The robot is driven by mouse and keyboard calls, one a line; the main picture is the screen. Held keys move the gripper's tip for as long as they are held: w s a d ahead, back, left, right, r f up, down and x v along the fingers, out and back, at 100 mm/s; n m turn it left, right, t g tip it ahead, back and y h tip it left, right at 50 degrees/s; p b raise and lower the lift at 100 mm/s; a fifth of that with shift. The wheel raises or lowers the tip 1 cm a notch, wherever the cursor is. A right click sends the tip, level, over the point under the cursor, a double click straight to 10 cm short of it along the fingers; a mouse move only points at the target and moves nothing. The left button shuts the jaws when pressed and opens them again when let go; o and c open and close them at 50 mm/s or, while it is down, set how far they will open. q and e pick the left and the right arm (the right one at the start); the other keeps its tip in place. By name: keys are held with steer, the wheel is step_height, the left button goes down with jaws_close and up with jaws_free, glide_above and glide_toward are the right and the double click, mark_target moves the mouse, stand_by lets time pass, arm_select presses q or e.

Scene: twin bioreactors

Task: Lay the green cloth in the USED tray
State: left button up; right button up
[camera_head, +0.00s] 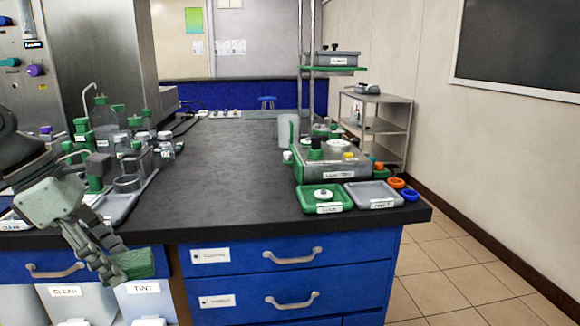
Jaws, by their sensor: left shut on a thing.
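My left gripper (112,268) hangs in front of the bench's front edge at the lower left. It is shut on the green cloth (138,263), which shows as a small folded green piece at the fingertips. Two shallow trays lie at the bench's right front corner: a green tray (311,201) with a white round thing in it, and a grey tray (371,190) that looks empty. Both have front labels too small to read, so I cannot tell which is USED. The cloth is far to the left of both. My right gripper is not in view.
Bottles (103,120) and glassware crowd the bench's left side. A grey-green unit (337,171) stands behind the two trays, with orange and blue rings (410,195) beside them. The middle of the dark benchtop (225,185) is clear. Bins labelled CLEAR and TINT (147,300) stand below the cloth.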

arm_select(q)
steer(key=w+d+f+m+g+y, duration=0.1)
steer(key=d+f+m, duration=0.4)
steer(key=m, duration=0.7)
steer(key=w+d+f+m+g+y, duration=0.1)
steer(key=d+f+m+g+y, duration=0.2)
steer(key=d+f+m+g, duration=0.2)
step_height(320, 180, down, 4)
steer(key=d+m, duration=0.1)
steer(key=m, duration=0.5)
steer(key=shift+d+m+g, duration=0.15)
steer(key=shift+m+g, duration=0.25)
steer(key=shift+r, duration=0.15)
